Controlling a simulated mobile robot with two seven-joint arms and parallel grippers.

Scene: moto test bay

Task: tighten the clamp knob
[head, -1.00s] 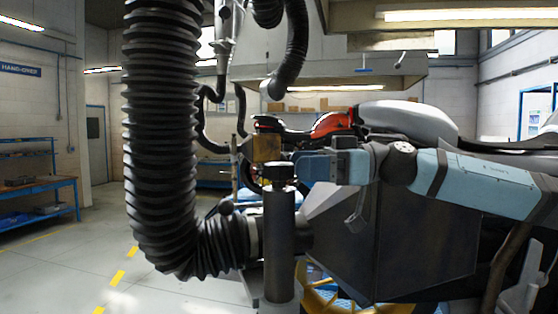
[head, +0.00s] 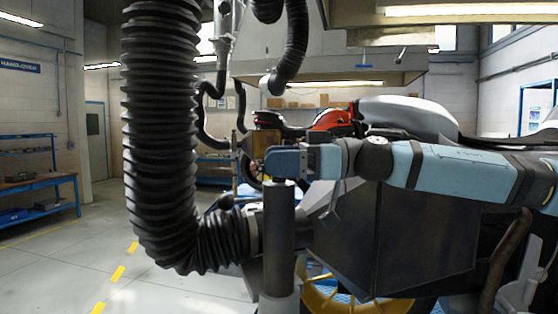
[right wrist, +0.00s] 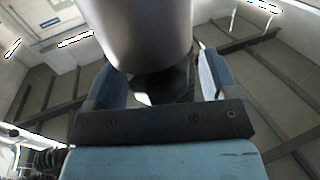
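A dark upright post (head: 279,235) stands in the middle of the head view, and its grey cylinder (right wrist: 150,35) fills the top of the right wrist view. The clamp knob seems to be the dark piece (right wrist: 162,86) at the cylinder's end. In the head view the gripper's finger hides it. My right gripper (head: 277,163) is level with the post's top, reaching in from the right. In the wrist view its two blue fingers stand wide apart on either side of the dark piece. Contact cannot be made out clearly. My left gripper is not in view.
A thick ribbed black hose (head: 160,140) hangs at the left and bends in beside the post. A dark angular box (head: 400,240) is right of the post, below my arm. A red and grey motorcycle (head: 400,117) is behind. Open floor (head: 50,260) lies at the left.

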